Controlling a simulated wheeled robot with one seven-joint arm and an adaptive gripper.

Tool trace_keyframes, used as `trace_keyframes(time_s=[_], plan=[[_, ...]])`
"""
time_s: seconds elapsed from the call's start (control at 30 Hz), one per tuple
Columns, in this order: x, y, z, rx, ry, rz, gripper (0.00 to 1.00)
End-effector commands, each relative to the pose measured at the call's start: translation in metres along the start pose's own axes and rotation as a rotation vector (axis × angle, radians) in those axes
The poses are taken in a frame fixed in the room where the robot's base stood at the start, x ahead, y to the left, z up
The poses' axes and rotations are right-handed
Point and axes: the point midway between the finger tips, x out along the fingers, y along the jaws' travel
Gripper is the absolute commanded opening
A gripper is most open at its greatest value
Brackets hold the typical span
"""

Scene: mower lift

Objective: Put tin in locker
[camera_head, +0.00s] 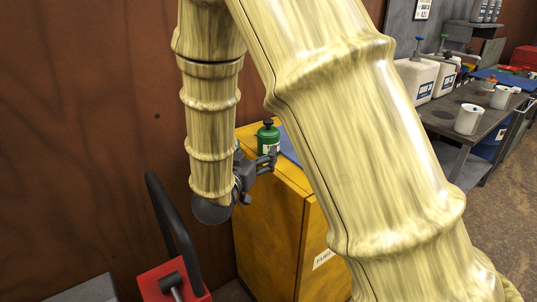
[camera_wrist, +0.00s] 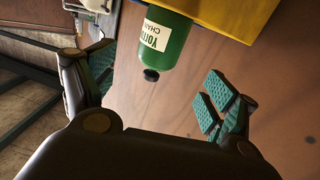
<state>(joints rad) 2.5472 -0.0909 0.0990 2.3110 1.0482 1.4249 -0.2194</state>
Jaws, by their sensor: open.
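The tin looks to be a green canister (camera_head: 268,138) with a black cap, upright on top of a yellow locker (camera_head: 268,232) marked with a "FUEL" label. In the wrist view the green tin (camera_wrist: 168,42) appears upside down, with a white label, at the edge of the yellow locker top (camera_wrist: 232,14). My gripper (camera_head: 264,164) is beside the tin on its near side. In the wrist view my gripper's pads are spread wide (camera_wrist: 158,85), empty, with the tin's cap between and ahead of them. The locker's door is partly hidden by my arm.
A red machine with a black handle (camera_head: 172,220) stands at lower left. A brown wall (camera_head: 80,120) is close behind the locker. At right, a dark bench (camera_head: 445,120) holds white jugs (camera_head: 413,78) and white cups (camera_head: 468,119). A blue item (camera_head: 288,146) lies behind the tin.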

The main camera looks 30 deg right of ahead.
Motion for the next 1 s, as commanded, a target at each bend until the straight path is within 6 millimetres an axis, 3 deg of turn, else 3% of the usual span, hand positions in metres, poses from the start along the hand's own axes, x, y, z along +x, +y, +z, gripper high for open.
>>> trace_keyframes(time_s=[0.17,0.5,0.77,1.0], plan=[[0.005,0.000,-0.001,0.004,0.014,0.004,0.86],[0.048,0.001,-0.001,0.002,0.012,0.004,0.86],[0.063,0.001,-0.001,0.002,0.012,0.003,0.86],[0.094,0.003,-0.001,0.002,0.012,0.005,0.86]])
